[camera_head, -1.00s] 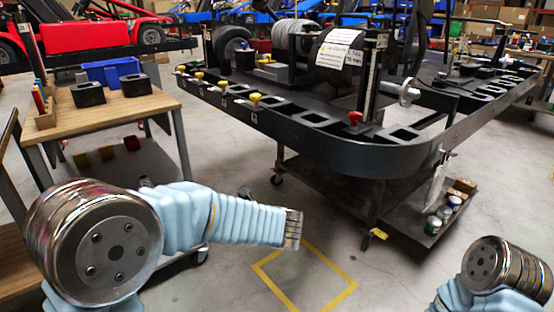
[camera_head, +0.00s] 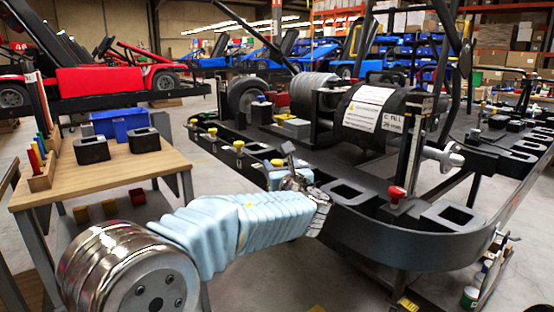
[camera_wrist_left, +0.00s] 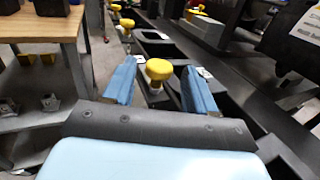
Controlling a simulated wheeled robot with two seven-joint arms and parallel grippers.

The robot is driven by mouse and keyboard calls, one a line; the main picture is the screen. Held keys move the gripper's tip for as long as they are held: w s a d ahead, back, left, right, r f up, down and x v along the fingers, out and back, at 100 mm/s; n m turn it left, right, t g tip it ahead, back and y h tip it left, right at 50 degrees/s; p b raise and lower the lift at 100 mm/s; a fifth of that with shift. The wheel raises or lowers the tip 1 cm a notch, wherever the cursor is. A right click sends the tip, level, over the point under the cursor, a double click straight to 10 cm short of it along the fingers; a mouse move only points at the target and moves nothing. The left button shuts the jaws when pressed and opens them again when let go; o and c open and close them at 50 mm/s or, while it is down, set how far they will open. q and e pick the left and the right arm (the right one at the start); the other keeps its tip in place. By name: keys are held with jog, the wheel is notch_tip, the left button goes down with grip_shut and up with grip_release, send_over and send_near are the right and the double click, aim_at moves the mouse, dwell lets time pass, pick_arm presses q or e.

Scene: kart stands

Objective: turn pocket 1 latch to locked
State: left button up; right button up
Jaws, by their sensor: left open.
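The black frame stand (camera_head: 345,220) has a row of yellow latch knobs along its near left edge and a red knob (camera_head: 396,193) near its rounded corner. I cannot read which one is pocket 1. My left gripper (camera_head: 290,172) is at the stand's edge, beside the nearest yellow knob (camera_head: 277,162). In the left wrist view, a yellow knob (camera_wrist_left: 158,69) shows between the two blue fingers of my open left gripper (camera_wrist_left: 160,82), with a gap on each side. The right gripper is not in view.
A wooden table (camera_head: 100,180) with black blocks and a blue bin (camera_head: 120,122) stands at the left. A black roll with a white label (camera_head: 368,108) and an upright post (camera_head: 413,150) rise from the stand. Other yellow knobs (camera_wrist_left: 127,23) lie farther along the edge.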

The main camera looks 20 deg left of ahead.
aim_at(278, 164)
pick_arm(q)
jog(key=shift+x, duration=1.85)
jog(key=c, duration=0.9)
